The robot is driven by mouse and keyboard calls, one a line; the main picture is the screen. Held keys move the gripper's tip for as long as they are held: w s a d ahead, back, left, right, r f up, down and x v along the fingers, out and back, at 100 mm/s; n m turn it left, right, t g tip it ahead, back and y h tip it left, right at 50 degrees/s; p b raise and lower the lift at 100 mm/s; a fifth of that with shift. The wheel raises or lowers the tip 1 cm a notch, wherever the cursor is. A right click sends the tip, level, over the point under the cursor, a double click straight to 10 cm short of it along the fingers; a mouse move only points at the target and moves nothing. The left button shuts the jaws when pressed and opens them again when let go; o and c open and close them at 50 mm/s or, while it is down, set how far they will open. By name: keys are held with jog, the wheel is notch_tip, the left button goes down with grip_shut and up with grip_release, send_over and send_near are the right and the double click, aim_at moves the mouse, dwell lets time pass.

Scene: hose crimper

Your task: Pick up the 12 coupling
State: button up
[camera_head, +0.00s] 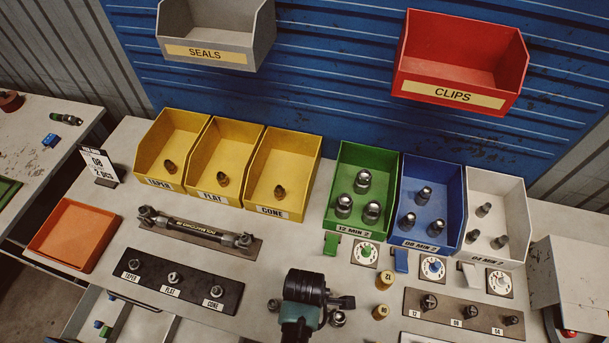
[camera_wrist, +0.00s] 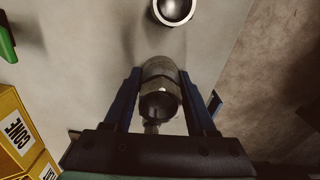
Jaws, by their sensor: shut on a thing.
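My gripper (camera_wrist: 162,82) is shut on a coupling (camera_wrist: 160,92), a dark metal fitting with a hex collar, held between its two blue fingers in the wrist view. In the head view my gripper (camera_head: 342,302) is low over the bench front, and its body hides the held coupling or most of it. Another round metal coupling (camera_wrist: 174,8) stands apart at the top of the wrist view; a metal fitting (camera_head: 337,318) also shows beside my gripper in the head view. The green bin (camera_head: 355,231) marked 12 MIN 2 holds three couplings. No size mark is readable on the held piece.
Two brass pieces (camera_head: 384,282) stand right of my gripper, near a brown die rack (camera_head: 455,321). A black rack (camera_head: 190,291) and a hose (camera_head: 200,228) lie left. Yellow, blue (camera_head: 447,240) and white bins line the back.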

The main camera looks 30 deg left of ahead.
grip_shut()
jog(key=shift+r, duration=0.15)
